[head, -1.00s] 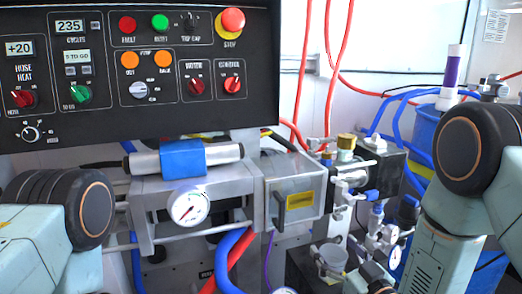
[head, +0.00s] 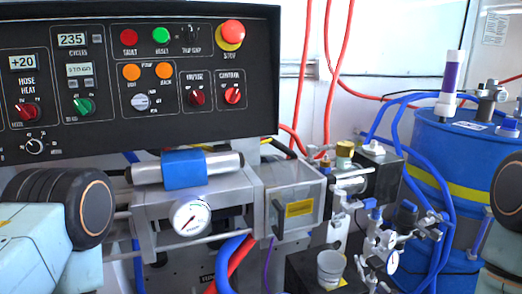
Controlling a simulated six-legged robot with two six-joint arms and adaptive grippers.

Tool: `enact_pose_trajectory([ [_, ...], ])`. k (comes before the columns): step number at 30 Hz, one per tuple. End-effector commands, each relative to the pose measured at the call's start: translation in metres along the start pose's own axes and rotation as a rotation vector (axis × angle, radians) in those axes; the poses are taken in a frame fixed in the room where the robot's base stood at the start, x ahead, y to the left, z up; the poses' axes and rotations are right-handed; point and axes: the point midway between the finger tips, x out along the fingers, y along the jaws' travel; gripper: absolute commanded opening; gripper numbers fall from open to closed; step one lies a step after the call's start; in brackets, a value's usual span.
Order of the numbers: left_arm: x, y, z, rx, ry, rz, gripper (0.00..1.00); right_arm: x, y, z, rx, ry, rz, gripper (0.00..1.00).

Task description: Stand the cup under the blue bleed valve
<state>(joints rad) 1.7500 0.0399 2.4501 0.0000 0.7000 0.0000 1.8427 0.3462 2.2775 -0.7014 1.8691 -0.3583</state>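A small grey cup (head: 331,268) stands upright on a black block (head: 305,272) at the lower middle, open at the top. I cannot tell which of these is the bleed valve, or whether the cup is directly beneath an outlet. Rounded black joints of my arms show at the left and right edges. Neither gripper's fingers are in view.
A white gauge (head: 392,262) sits among the fittings right of the cup. A blue drum (head: 455,165) with hoses stands behind at right. The control panel (head: 140,80) and the pump body with a gauge (head: 191,216) fill the left and middle.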

Motion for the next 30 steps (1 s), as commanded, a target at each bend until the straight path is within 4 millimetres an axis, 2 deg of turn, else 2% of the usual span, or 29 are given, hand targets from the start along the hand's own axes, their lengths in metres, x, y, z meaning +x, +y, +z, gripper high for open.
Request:
enact_pose_trajectory([
  [11,0.016,0.000,0.000,0.000,0.000,0.000,0.40,0.049,-0.001,0.001,-0.005,0.003,-0.005,0.81],
  [24,0.035,0.000,0.000,0.000,0.000,0.000,0.40,0.121,-0.001,0.001,-0.003,0.002,-0.003,0.81],
  [25,0.039,0.000,0.000,0.000,0.000,0.000,0.40,0.123,-0.001,0.005,-0.002,0.001,-0.002,0.81],
  [30,0.019,0.000,0.000,0.000,0.001,0.000,0.40,0.117,0.000,-0.021,0.000,0.001,0.000,0.81],
])
